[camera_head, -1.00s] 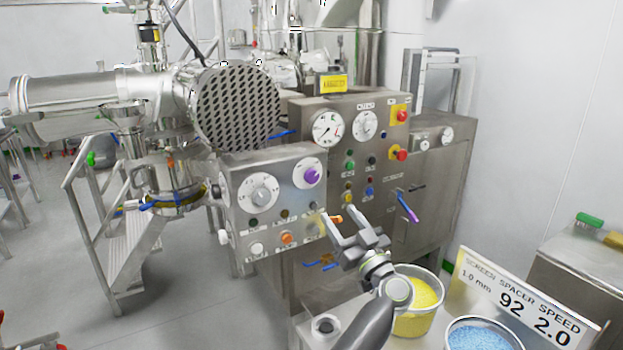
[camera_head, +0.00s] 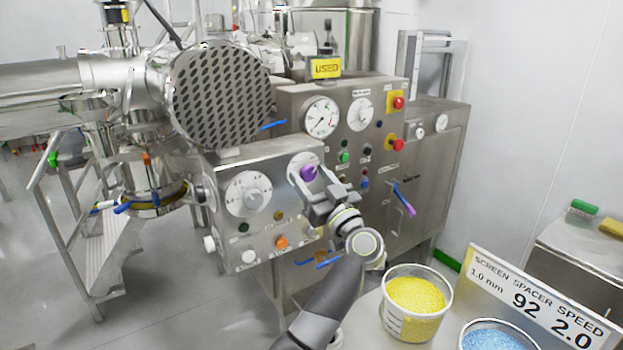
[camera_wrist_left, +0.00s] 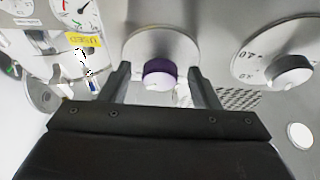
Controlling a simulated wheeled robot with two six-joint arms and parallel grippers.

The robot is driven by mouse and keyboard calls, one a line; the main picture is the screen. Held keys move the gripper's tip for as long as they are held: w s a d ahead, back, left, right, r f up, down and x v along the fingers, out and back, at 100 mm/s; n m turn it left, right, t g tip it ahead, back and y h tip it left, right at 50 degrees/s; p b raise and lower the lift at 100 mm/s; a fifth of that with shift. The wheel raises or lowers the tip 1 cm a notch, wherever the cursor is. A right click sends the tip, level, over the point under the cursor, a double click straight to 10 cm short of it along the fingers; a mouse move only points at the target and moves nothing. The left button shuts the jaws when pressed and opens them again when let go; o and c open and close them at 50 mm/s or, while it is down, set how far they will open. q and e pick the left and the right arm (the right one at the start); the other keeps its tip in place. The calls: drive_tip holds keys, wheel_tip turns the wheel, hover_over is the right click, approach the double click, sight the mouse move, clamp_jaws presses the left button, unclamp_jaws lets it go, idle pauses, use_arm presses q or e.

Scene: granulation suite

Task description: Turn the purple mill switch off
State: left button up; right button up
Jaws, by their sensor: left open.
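The purple mill switch (camera_head: 308,172) is a round knob on a pale disc, at the upper right of the front control box (camera_head: 262,221). In the left wrist view the purple knob (camera_wrist_left: 159,74) sits between the two fingers, with its disc (camera_wrist_left: 133,44) behind it. My left gripper (camera_head: 309,186) is open, with its fingers on either side of the knob. I cannot tell whether either finger touches it. The gripper hides part of the disc in the head view. My right gripper is not in view.
A large dial (camera_head: 248,194) is left of the switch, with an orange button (camera_head: 281,242) below. A taller panel with gauges (camera_head: 320,117) and red buttons stands behind. A yellow-filled tub (camera_head: 414,297) and a sign (camera_head: 530,300) are at the lower right.

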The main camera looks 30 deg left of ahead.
use_arm(q)
drive_tip(key=c, duration=1)
